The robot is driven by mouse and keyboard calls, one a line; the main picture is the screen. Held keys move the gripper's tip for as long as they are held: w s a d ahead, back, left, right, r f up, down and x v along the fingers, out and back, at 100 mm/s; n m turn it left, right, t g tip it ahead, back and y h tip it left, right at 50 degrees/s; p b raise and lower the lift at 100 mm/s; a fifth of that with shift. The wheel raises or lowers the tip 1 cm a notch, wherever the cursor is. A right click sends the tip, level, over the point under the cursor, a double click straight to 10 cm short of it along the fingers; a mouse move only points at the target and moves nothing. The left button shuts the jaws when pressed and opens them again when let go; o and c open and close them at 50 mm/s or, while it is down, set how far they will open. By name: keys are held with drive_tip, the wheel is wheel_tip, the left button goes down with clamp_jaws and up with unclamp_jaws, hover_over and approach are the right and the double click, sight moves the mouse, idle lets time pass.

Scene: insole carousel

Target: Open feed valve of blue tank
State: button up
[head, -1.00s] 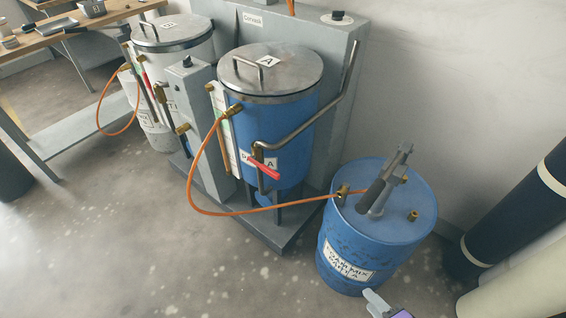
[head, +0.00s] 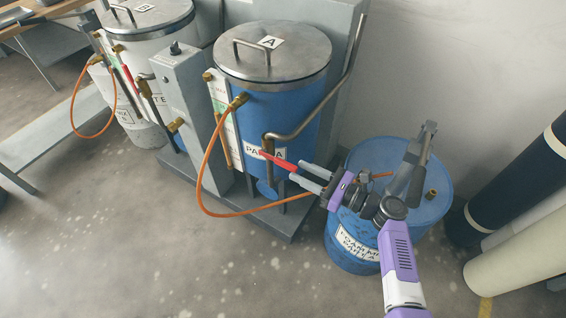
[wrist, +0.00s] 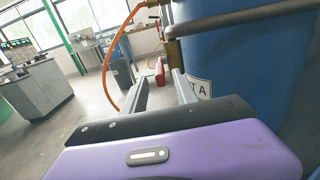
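The blue tank (head: 265,115) with a steel lid marked A stands upright on a grey plinth. A red valve lever (head: 278,160) sits on the pipe at its lower front, its free end sloping down to the right. My gripper (head: 296,172) is at that free end, coming from the right, fingers apart. In the wrist view, my gripper (wrist: 158,78) is open and the red lever (wrist: 160,70) shows between the fingers, ahead of them. A brass fitting (wrist: 172,50) is just above. I cannot tell whether the fingers touch the lever.
A blue drum (head: 355,240) with a hand pump stands below my arm. An orange hose (head: 205,180) loops in front of the blue tank to the drum. A bent steel pipe (head: 325,100) runs beside the tank. A white tank (head: 150,50) is on the left. The front floor is clear.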

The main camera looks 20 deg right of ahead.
sight(275, 159)
drive_tip(key=x, duration=0.5)
drive_tip(key=shift+w+a, duration=0.25)
drive_tip(key=shift+w, duration=0.05)
drive_tip(key=shift+c, duration=0.2)
clamp_jaws()
idle(1.0)
